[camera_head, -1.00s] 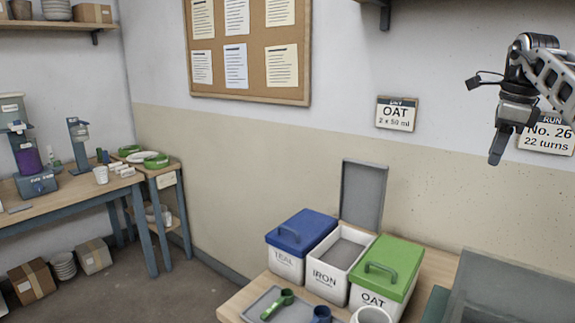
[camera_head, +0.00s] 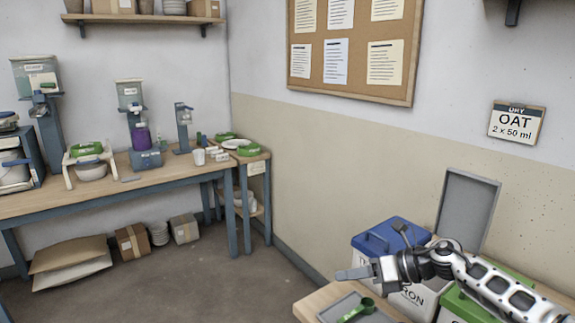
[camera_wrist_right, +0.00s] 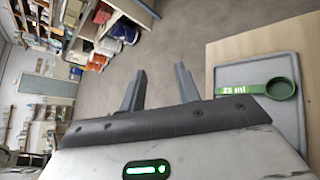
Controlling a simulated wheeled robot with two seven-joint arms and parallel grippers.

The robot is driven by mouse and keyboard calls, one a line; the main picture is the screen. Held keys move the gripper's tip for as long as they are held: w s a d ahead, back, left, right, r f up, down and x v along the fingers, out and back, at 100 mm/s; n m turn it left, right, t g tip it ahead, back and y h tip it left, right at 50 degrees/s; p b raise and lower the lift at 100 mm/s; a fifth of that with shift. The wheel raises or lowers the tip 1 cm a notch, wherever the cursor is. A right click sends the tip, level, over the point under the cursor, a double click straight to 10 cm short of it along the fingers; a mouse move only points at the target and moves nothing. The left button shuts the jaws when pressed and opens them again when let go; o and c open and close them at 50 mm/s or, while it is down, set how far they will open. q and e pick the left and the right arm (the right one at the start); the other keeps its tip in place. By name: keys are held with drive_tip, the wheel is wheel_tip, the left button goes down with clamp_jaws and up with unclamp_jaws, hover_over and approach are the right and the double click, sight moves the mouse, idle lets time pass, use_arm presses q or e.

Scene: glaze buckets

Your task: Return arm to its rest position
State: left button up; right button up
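My right arm comes in from the lower right in the head view. Its gripper (camera_head: 346,274) points left, in front of the bins and over the near edge of the bench. In the right wrist view the two fingers (camera_wrist_right: 160,70) stand apart with nothing between them, so it is open and empty. My left gripper is not in view.
Below the arm, a grey tray (camera_head: 331,313) holds a green scoop (camera_head: 356,311); the wrist view reads "25 ml" on the scoop (camera_wrist_right: 279,88). Behind are a blue-lidded bin (camera_head: 375,243), the IRON bin (camera_head: 418,303) with raised grey lid (camera_head: 468,208), and a partly hidden green-lidded bin (camera_head: 461,308). Open floor lies left.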

drive_tip(key=s+a+f+m+t+y, duration=0.1)
drive_tip(key=s+a+f+m+t, duration=0.3)
drive_tip(key=m, duration=0.5)
drive_tip(key=s+a+f+m+t, duration=0.2)
drive_tip(key=s+a+m+t, duration=0.3)
drive_tip(key=m, duration=0.4)
drive_tip(key=s+d+f+m+g+h, duration=0.1)
drive_tip(key=s+d+f+m+h, duration=0.2)
drive_tip(key=s+m, duration=0.4)
drive_tip(key=s+d+f+m+g+h, duration=0.1)
drive_tip(key=s+d+f+m+h, duration=0.2)
drive_tip(key=s+f+m, duration=0.3)
drive_tip(key=s+d+f+m+g+h, duration=0.1)
drive_tip(key=s+d+f+m+h, duration=0.2)
drive_tip(key=s+m, duration=0.5)
wheel_tip(320, 180, down, 2)
drive_tip(key=shift+s+d+f+m+g+h, duration=0.1)
drive_tip(key=shift+s+d+m+g+h, duration=0.1)
drive_tip(key=shift+m+g+h, duration=0.3)
